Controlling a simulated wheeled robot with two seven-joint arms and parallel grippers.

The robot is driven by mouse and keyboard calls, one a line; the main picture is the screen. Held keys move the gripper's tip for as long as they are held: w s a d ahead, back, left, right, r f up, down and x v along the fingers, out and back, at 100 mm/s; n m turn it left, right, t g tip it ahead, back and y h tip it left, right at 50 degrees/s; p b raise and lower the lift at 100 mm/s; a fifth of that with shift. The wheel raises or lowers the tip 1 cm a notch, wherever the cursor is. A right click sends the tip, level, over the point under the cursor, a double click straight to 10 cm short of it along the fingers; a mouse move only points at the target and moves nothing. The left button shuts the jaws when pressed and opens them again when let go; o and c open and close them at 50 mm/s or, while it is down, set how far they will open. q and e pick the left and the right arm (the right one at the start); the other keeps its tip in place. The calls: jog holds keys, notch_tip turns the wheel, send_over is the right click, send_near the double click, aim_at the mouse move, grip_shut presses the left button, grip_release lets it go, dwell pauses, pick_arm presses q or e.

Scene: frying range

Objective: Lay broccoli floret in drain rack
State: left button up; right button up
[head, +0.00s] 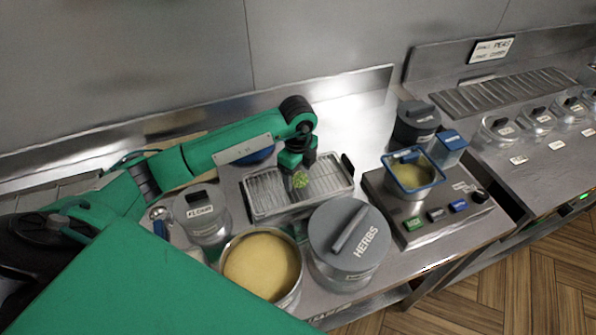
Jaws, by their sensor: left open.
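The broccoli floret (300,180) is a small bright green piece over the middle of the drain rack, right below my left gripper. The drain rack (264,194) is a shallow metal tray with a wire grid and a dark handle at its right end. My left gripper (297,175) points down over the rack with its jaws open, at the floret. I cannot tell whether the floret touches the wires or the fingers. The gripper hides part of the floret's top and the rack's far middle. My right gripper is out of view.
In front of the rack stand a pot of yellowish contents (262,265) and a grey lidded HERBS pot (348,245). A flour container (203,215) stands left. A fryer with a blue-rimmed basket (413,172) and a dark lidded pot (416,123) stand right.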

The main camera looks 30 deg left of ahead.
pick_arm(q)
jog(key=shift+r, duration=0.5)
notch_tip(320, 180, up, 13)
jog(key=b, duration=0.3)
